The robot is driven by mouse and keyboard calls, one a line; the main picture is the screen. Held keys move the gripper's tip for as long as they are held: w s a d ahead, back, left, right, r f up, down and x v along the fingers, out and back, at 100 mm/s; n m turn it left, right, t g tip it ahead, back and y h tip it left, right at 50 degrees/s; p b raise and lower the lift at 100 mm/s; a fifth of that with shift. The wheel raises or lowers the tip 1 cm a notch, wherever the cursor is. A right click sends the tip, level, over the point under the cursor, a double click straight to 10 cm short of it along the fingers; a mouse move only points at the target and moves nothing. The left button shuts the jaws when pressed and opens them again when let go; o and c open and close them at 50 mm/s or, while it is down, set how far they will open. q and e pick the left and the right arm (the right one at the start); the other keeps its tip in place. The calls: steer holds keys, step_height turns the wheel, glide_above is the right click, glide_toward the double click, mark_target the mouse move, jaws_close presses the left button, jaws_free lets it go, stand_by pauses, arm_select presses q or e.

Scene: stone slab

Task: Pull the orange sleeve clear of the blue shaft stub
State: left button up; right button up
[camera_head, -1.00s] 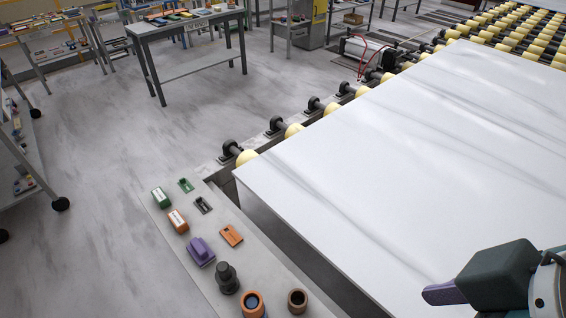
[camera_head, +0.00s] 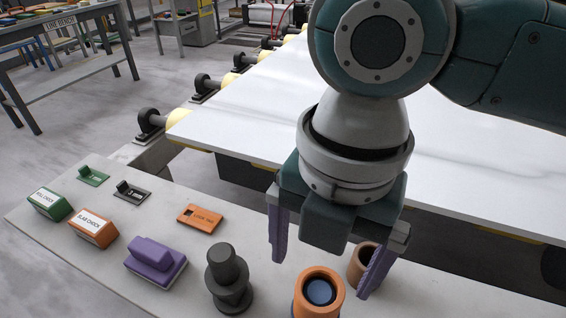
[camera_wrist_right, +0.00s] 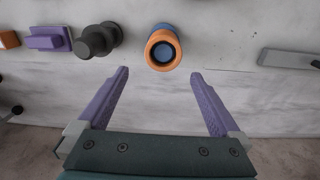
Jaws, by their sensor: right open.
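The orange sleeve (camera_head: 303,306) stands upright on the grey bench at the bottom of the head view. The top of the blue shaft stub (camera_head: 319,292) shows inside its bore, so the sleeve is around the stub. In the right wrist view the orange sleeve (camera_wrist_right: 163,67) is just beyond the fingertips, roughly centred between them, with the blue stub face (camera_wrist_right: 165,52) inside it. My right gripper (camera_head: 321,278) is open and empty, its purple fingers apart; it also shows in the right wrist view (camera_wrist_right: 160,73). My left gripper is out of view.
A brown hollow cup (camera_head: 361,262) stands right of the sleeve, partly behind a finger. A dark stepped post (camera_head: 228,280) stands left of it. Further left are a purple block (camera_head: 156,260), an orange plate (camera_head: 200,218) and small labelled blocks. A white slab (camera_head: 240,120) lies behind.

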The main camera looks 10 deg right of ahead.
mark_target(319, 293)
steer(key=shift+w+d+f+n+b, duration=0.15)
steer(key=shift+d+f, duration=0.1)
steer(key=shift+f, duration=0.25)
steer(key=shift+w+d+f+n+b, duration=0.15)
steer(key=shift+d+f, duration=0.05)
steer(key=shift+f, duration=0.25)
arm_select(q)
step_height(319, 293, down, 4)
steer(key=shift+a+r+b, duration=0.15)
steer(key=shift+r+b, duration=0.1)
steer(key=shift+b, duration=0.65)
arm_select(e)
step_height(319, 293, down, 9)
steer(key=shift+f, duration=0.15)
steer(key=shift+c, duration=0.2)
steer(key=c, duration=1.3)
steer(key=shift+a+r+p, duration=0.1)
steer(key=shift+r+p, duration=1.8)
steer(key=shift+p, duration=0.1)
steer(key=shift+r+p, duration=1.75)
steer(key=shift+p, duration=0.05)
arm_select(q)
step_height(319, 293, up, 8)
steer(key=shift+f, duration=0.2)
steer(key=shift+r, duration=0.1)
arm_select(e)
steer(key=shift+r, duration=0.1)
